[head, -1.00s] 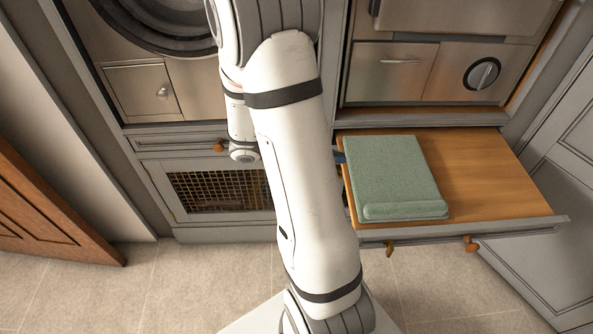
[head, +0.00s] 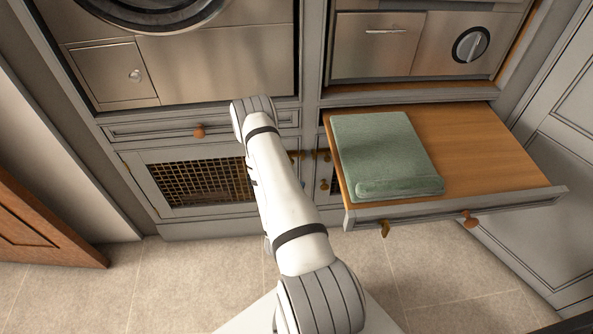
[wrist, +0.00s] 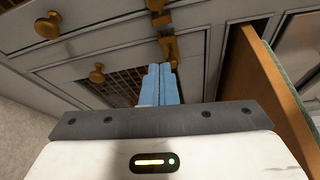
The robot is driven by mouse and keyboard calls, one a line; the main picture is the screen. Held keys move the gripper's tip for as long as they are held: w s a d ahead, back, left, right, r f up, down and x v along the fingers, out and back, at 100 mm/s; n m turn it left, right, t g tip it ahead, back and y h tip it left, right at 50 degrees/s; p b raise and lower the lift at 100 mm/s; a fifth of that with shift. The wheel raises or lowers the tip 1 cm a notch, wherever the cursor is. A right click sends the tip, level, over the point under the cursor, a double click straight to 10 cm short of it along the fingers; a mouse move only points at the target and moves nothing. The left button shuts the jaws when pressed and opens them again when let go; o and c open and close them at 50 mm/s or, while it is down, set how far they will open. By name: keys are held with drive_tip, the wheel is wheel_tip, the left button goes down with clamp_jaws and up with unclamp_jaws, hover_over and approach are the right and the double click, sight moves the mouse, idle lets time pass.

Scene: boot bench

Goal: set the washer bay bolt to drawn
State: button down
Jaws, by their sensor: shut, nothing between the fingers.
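My gripper (wrist: 159,84) shows in the wrist view with its two blue fingers together and nothing between them. Brass fittings (wrist: 168,45) lie just beyond the fingertips, on the cabinet front by the mesh door (wrist: 118,82); one could be the washer bay bolt, but its position is unclear. In the head view the mesh door (head: 205,183) is below the washer (head: 150,8), with small brass fittings (head: 295,155) by its right edge, partly behind my arm. My fingers are hidden in the head view. I cannot tell whether they touch the fittings.
An open drawer (head: 490,150) juts out at the right, carrying a green padded board (head: 385,150). A closed drawer with a knob (head: 199,131) is above the mesh door. A brown door (head: 40,220) stands at the left. Floor in front is clear.

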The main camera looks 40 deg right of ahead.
drive_tip(key=shift+f, duration=0.1)
drive_tip(key=w+d, duration=0.1)
drive_tip(key=w, duration=0.1)
drive_tip(key=w+d, duration=0.2)
drive_tip(key=w, duration=0.1)
drive_tip(key=w+d, duration=0.2)
drive_tip(key=shift+w+d, duration=0.25)
drive_tip(key=shift+w, duration=0.1)
drive_tip(key=shift+w+a, duration=0.2)
drive_tip(key=shift+a, duration=0.15)
drive_tip(key=shift+w+a+b, duration=0.2)
drive_tip(key=shift+w+a, duration=0.3)
drive_tip(key=shift+a, duration=0.25)
drive_tip(key=shift+w+a+b, duration=0.15)
drive_tip(key=shift+w+a, duration=0.3)
drive_tip(key=shift+a, duration=0.3)
